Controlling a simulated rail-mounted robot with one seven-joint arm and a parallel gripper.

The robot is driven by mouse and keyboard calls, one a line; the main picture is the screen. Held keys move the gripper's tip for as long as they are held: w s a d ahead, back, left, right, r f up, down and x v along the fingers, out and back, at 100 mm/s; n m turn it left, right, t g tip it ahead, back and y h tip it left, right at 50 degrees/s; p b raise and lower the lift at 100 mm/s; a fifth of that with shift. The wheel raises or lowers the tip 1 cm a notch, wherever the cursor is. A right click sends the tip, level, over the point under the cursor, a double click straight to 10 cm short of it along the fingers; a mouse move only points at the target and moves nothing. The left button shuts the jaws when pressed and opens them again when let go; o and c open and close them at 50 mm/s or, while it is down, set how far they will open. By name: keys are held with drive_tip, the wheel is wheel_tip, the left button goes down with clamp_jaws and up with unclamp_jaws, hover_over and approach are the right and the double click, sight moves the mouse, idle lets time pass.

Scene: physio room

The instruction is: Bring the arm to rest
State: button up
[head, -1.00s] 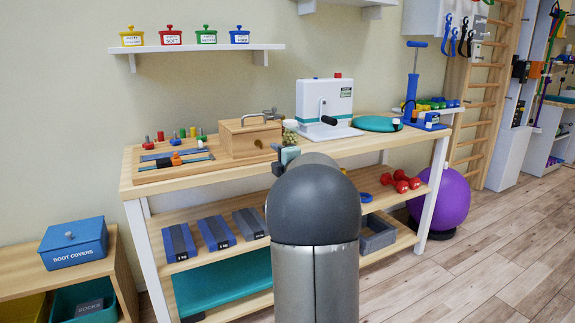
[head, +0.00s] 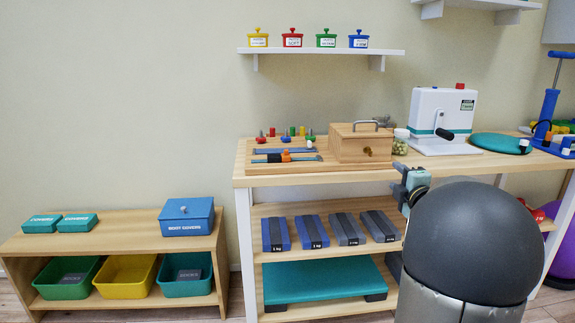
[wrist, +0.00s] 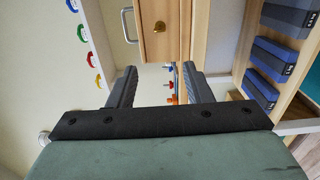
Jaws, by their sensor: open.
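My gripper (wrist: 160,78) shows in the wrist view with its two dark fingers spread wide apart and nothing between them. Beyond the fingers are a wooden box (wrist: 158,40) with a brass knob and the edge of the workbench. In the head view my large dark-capped arm link fills the lower right. A small grey and teal part of my arm shows beside it, in front of the workbench (head: 280,180). My fingers cannot be made out in the head view.
The wooden box (head: 362,146) and a white machine (head: 440,115) stand on the workbench. Grey and blue weights (head: 312,231) lie on the shelf below. A low bench (head: 120,235) with a blue box (head: 187,217) stands left. A wall shelf (head: 320,52) holds four-colour pots.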

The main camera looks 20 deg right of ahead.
drive_tip(key=s+a+r+m+g+p, duration=0.2)
drive_tip(key=a+r+m+g+p, duration=0.25)
drive_tip(key=a+p, duration=0.45)
drive_tip(key=s+a+r+m+g+p, duration=0.25)
drive_tip(key=a+m+p, duration=0.35)
drive_tip(key=a+p, duration=0.35)
drive_tip(key=s+a+r+m+g+y+p, duration=0.1)
drive_tip(key=s+a+g+p, duration=0.4)
drive_tip(key=s+a, duration=0.5)
drive_tip(key=s+a+r+m+g+y+p, duration=0.2)
drive_tip(key=s+a+g+p, duration=0.3)
drive_tip(key=s+a, duration=0.6)
drive_tip(key=m+y+p, duration=0.1)
drive_tip(key=p, duration=0.1)
drive_tip(key=shift+s+y+p, duration=0.35)
drive_tip(key=shift+y+p, duration=0.05)
